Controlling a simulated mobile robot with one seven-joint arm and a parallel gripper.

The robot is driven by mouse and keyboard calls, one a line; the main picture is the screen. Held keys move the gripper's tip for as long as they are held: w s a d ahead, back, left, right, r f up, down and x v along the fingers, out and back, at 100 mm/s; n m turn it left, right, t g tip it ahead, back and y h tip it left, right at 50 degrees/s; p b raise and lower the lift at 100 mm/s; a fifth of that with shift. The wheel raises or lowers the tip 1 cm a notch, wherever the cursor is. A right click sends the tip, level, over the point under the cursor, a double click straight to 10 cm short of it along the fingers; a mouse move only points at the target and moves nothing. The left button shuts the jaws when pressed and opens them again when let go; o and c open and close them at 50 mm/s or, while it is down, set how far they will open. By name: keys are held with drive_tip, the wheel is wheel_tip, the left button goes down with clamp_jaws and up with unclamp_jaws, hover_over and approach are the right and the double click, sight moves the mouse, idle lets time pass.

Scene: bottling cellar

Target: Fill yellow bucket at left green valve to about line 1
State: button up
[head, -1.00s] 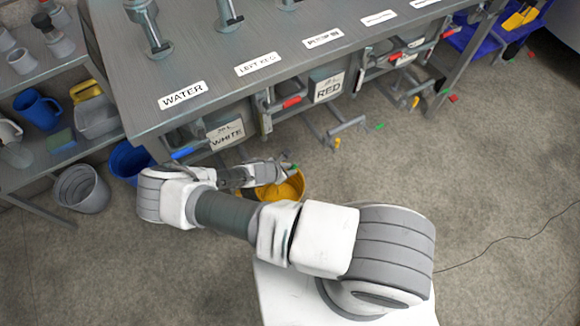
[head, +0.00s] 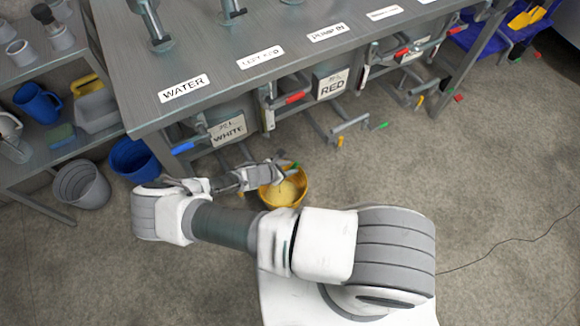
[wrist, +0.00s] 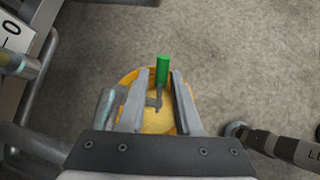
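The yellow bucket (head: 303,189) stands on the floor at the front of the bench, partly covered by my arm and gripper. A pale yellow surface shows inside it; I cannot read any line on its wall. In the wrist view the bucket (wrist: 127,77) lies below my gripper (wrist: 162,75). The green valve handle (wrist: 162,69) stands between the two fingers, which are apart with a gap on each side. In the head view my gripper (head: 286,169) is over the bucket's far rim. Whether liquid is running is hidden.
Tanks with WHITE (head: 228,130) and RED (head: 332,86) labels sit under the bench (head: 220,55). A blue handle (head: 183,148) and a red handle (head: 295,97) stick out nearby. A blue bucket (head: 133,158) and a grey bucket (head: 80,187) stand left.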

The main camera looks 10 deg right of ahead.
drive_tip(key=shift+o, duration=1)
drive_tip(key=shift+d, duration=0.1)
drive_tip(key=p+v, duration=0.5)
drive_tip(key=v, duration=1.2)
drive_tip(key=shift+s+a+p, duration=0.15)
drive_tip(key=shift+a+p, duration=0.1)
drive_tip(key=shift+p, duration=0.1)
